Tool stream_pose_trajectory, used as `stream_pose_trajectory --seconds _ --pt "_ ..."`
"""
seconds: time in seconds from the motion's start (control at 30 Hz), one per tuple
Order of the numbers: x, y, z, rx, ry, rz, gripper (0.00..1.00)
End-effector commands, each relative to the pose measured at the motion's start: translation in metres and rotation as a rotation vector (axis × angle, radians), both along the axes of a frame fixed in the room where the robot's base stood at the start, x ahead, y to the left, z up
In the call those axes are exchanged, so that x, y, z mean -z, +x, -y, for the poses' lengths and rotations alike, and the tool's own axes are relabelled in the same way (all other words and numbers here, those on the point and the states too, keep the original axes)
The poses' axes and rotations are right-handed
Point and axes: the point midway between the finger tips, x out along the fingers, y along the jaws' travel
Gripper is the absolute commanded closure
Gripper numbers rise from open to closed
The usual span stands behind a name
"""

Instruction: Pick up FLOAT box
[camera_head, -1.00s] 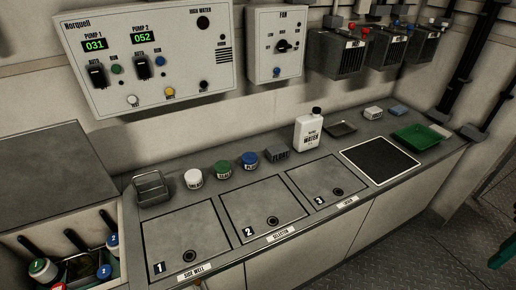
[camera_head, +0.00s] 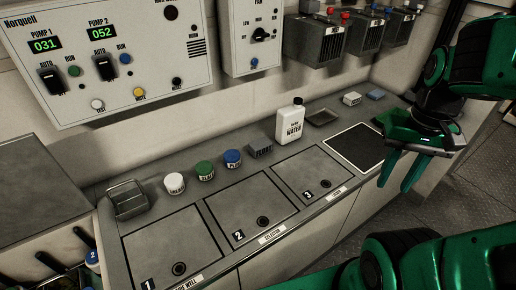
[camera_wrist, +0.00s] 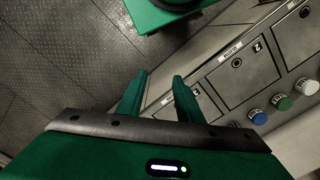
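My gripper (camera_head: 394,187) is green, open and empty. In the camera_head view it hangs in front of the counter's right part, well right of the box and apart from it. In the wrist view the two fingers (camera_wrist: 159,80) stand apart with nothing between them. I cannot make out the box in the wrist view.
Green-lidded (camera_head: 204,170) and white-lidded (camera_head: 174,183) jars stand left of the blue one. Numbered hatches lie in front. Control panels (camera_head: 110,58) hang above the counter.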

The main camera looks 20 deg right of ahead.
Motion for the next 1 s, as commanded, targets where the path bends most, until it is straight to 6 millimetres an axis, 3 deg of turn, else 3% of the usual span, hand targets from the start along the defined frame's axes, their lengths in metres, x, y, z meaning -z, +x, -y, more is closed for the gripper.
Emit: stream_pose_trajectory --seconds 0.03,0.1,0.23,0.57,0.8,1.0 --pt "0.000 0.000 0.000 0.000 0.000 0.000 0.54" --pt "-0.003 -0.009 0.000 -0.002 -0.001 0.016 0.38" --pt "0.006 0.013 -0.006 -0.006 -0.005 0.027 0.08" --pt "0.073 0.121 -0.042 0.016 0.086 0.138 0.08" --pt "0.125 0.190 -0.093 0.119 0.277 0.229 0.08" --pt "0.158 0.237 -0.141 0.285 0.493 0.288 0.08"
